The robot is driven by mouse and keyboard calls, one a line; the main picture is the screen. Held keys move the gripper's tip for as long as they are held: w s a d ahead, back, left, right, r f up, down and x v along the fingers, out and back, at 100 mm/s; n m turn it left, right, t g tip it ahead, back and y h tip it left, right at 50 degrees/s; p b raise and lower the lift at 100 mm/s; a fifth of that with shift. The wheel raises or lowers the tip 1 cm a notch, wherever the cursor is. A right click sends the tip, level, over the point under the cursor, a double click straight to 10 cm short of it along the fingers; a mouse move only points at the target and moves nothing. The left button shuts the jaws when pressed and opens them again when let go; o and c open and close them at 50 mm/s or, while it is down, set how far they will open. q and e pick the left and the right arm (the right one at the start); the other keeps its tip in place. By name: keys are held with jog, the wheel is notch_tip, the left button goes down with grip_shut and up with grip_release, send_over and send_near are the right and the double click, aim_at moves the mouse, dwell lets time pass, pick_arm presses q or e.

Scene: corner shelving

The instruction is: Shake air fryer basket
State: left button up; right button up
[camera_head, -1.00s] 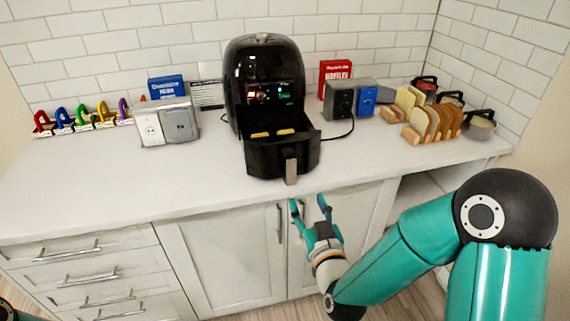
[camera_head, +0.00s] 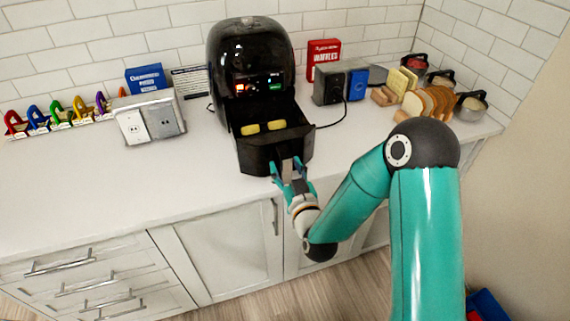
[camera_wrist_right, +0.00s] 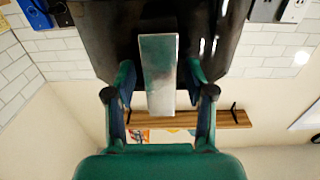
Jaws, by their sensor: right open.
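The black air fryer (camera_head: 250,62) stands on the white counter, with its basket (camera_head: 268,151) pulled out at the front. Two yellow food pieces (camera_head: 262,127) lie in the basket. My right gripper (camera_head: 287,164) is open at the front of the basket. In the right wrist view, the fingers of my right gripper (camera_wrist_right: 158,78) are on either side of the grey basket handle (camera_wrist_right: 158,75), with gaps visible between fingers and handle. In the head view the gripper mostly hides the handle. My left gripper is not in view.
Outlet boxes (camera_head: 150,119) and a row of colored clips (camera_head: 60,112) stand left of the fryer. A power cord (camera_head: 333,122), toast in a rack (camera_head: 426,103) and small pots (camera_head: 470,106) are at right. The front left counter (camera_head: 120,185) is clear.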

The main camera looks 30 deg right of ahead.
grip_shut()
